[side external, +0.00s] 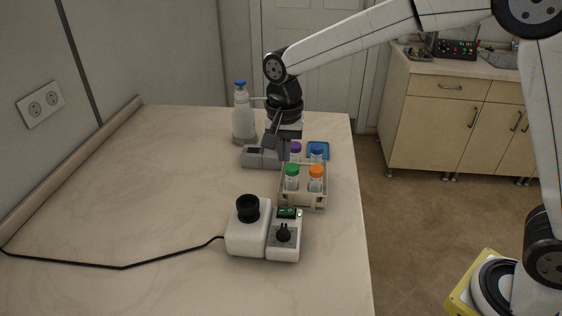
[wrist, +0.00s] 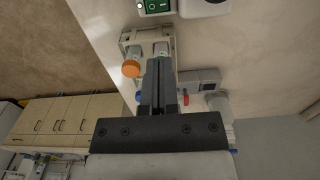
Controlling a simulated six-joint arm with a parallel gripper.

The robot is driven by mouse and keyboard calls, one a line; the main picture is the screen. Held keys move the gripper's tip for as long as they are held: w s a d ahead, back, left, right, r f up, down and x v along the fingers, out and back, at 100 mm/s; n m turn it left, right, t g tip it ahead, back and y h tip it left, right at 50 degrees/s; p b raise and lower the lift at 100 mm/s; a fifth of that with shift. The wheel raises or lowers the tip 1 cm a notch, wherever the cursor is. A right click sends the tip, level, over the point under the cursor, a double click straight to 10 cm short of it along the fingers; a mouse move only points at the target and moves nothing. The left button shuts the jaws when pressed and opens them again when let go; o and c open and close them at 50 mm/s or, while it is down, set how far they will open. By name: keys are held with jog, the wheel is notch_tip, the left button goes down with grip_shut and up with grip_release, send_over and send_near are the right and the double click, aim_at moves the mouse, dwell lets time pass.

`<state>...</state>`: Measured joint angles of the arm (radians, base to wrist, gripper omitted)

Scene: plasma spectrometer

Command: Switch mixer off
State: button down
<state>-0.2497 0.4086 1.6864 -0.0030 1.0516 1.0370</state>
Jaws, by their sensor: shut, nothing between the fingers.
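The mixer (side external: 247,238) is a white two-part device with a black round cup on top, a black knob (side external: 284,233) and a green rocker switch (side external: 287,212). It stands at the front of the table. In the wrist view only its edge shows at the top, with the green switch (wrist: 155,5) partly cut off. My gripper (side external: 284,146) is above the table behind the tube rack, away from the mixer. In the wrist view its fingers (wrist: 159,64) are together and empty, over the rack area. The switch's position is too small to tell.
A tube rack (side external: 303,199) with several capped tubes stands between my gripper and the mixer. A grey device (side external: 262,157), a blue-capped bottle (side external: 243,122) and a blue tray (side external: 318,149) are near my gripper. A black cable (side external: 122,267) crosses the otherwise clear table left.

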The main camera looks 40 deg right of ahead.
jog(key=shift+r, duration=0.1)
notch_tip(320, 180, up, 14)
jog(key=w+a, duration=0.1)
jog(key=shift+w+a, duration=0.25)
dwell(0.4)
jog(key=shift+f, duration=0.2)
jog(key=s+d+f+n+t, duration=0.1)
jog(key=s+d+f+n, duration=0.3)
jog(key=s+f, duration=0.5)
jog(key=s+d+f+n+t, duration=0.1)
jog(key=s+d+f+n, duration=0.4)
jog(key=s+d+f, duration=0.4)
notch_tip(320, 180, down, 4)
jog(key=shift+s+t, duration=0.15)
jog(key=shift+t, duration=0.15)
